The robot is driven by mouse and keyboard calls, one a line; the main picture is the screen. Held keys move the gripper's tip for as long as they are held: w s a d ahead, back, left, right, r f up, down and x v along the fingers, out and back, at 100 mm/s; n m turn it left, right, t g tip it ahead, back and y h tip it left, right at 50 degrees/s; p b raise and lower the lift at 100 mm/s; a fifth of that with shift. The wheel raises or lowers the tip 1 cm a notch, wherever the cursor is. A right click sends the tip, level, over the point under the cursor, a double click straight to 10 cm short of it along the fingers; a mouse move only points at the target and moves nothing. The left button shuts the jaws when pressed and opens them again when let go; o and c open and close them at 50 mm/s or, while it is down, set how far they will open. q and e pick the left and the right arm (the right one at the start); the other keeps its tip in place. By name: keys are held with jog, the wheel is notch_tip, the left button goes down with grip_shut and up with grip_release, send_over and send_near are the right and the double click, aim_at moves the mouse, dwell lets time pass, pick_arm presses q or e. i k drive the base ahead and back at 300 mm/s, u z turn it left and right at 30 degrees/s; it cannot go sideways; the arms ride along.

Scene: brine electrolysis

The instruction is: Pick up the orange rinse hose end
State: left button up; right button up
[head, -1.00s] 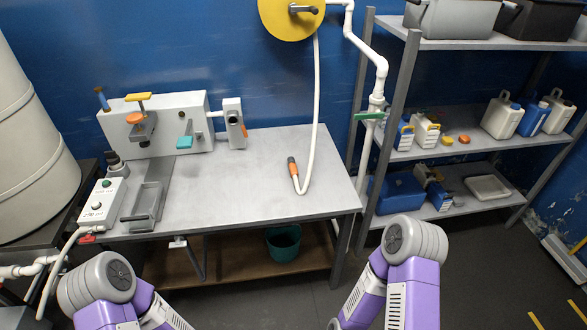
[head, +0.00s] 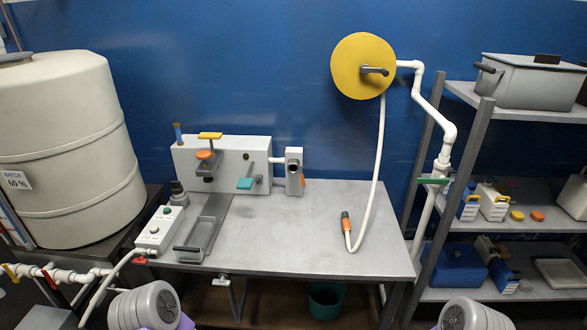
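The orange rinse hose end (head: 346,224) has a dark tip and lies on the right part of the grey bench top (head: 290,245). A white hose (head: 376,180) runs from it in a bend and up to the yellow round reel (head: 346,68) on the blue wall. Nothing holds the hose end. Only rounded grey parts of my two arms show at the bottom edge of the head view. Both grippers are out of the picture.
A white unit with coloured handles (head: 222,165) and a control box (head: 160,229) stand on the bench's left part. A large tank (head: 60,140) is at left. A metal shelf rack (head: 455,185) is at right. The bench around the hose end is clear.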

aim_at(345, 215)
jog(key=z, duration=1.45)
jog(key=i, duration=1.15)
jog(key=u, duration=2.5)
